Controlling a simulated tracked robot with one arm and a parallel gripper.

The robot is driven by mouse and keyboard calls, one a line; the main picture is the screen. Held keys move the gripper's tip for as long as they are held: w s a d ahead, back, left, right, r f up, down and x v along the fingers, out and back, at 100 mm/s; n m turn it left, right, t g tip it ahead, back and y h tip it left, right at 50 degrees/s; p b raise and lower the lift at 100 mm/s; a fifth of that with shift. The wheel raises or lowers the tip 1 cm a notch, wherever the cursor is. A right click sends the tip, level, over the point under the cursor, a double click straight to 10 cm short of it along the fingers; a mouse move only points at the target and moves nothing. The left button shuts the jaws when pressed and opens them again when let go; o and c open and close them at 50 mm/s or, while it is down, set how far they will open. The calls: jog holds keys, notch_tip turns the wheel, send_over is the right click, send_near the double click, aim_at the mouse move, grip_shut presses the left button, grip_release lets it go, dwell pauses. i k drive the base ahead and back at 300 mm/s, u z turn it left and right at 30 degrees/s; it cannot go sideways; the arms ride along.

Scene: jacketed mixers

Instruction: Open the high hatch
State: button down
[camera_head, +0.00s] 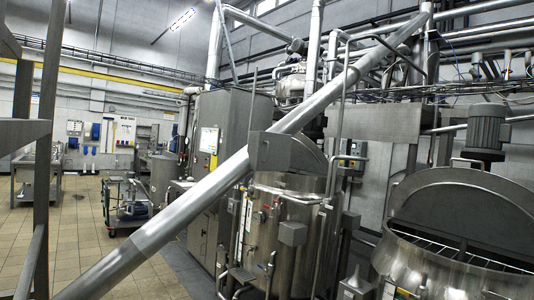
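I cannot tell for certain which part is the high hatch. At the lower right, a wide steel mixer (425,268) has a half-round lid (465,212) tilted up, with a wire grid (470,258) showing beneath it. In the middle, a jacketed steel mixer (285,235) has a grey box-like cover (285,152) and a rounded lid edge above its rim. Behind it, higher up, stands a smaller steel vessel (291,86). No hatch handle is clear to see. My gripper is not in view.
A thick diagonal pipe (230,170) crosses the view from lower left to upper right, hiding part of a tall cabinet (225,125). Steel posts (45,150) stand close at the left. A cart (128,205) stands on the tiled floor (60,235), with open floor around it.

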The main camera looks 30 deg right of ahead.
aim_at(274, 152)
jog(key=u, duration=0.05)
jog(key=i, duration=1.85)
jog(key=z, duration=1.55)
jog(key=i, duration=1.7)
jog(key=u, duration=0.7)
